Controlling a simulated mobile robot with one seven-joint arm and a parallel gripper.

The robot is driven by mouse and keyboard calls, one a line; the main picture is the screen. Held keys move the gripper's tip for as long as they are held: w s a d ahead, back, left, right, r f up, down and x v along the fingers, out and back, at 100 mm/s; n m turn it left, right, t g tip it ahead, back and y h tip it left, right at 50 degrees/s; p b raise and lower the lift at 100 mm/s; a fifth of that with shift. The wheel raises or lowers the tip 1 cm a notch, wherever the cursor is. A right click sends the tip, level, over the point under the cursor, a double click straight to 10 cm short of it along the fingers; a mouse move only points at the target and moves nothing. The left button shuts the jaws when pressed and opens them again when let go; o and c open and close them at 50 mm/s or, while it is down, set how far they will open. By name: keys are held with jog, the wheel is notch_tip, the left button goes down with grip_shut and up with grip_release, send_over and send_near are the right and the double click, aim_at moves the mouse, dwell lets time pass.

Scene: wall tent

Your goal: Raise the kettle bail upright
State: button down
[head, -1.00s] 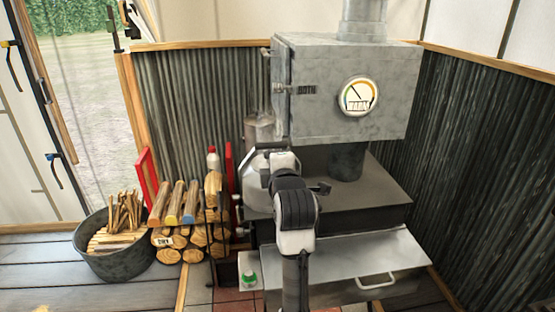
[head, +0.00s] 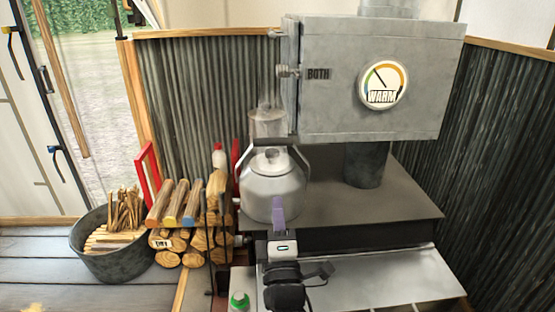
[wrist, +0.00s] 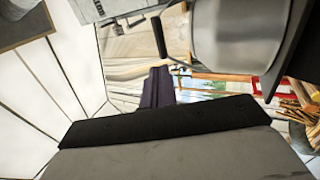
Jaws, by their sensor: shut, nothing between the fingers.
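The grey metal kettle (head: 272,192) stands on the left of the stove's flat top. Its bail (head: 275,142) arches above the lid, with a dark grip across the top; it looks raised, though its exact tilt is hard to tell. My gripper (head: 279,208), with purple fingers, is shut and empty in front of the kettle's lower body, below the bail and apart from it. In the wrist view the kettle body (wrist: 235,35) is turned sideways at top right. The bail's black grip (wrist: 160,37) stands off its top, beyond my finger tips (wrist: 157,72).
The stove top (head: 400,205) is clear to the right. A grey box with a dial (head: 384,85) stands over the stove at back right. Split logs (head: 185,205), a red rack and a metal tub (head: 110,260) are at left.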

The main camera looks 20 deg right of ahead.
aim_at(273, 145)
jog(key=p+x, duration=0.3)
jog(key=x, duration=0.9)
jog(key=shift+w+d+r+p, duration=0.15)
jog(key=shift+w+r+p, duration=0.1)
jog(key=shift+w+p, duration=0.1)
jog(key=shift+w, duration=0.25)
jog(key=shift+r, duration=0.1)
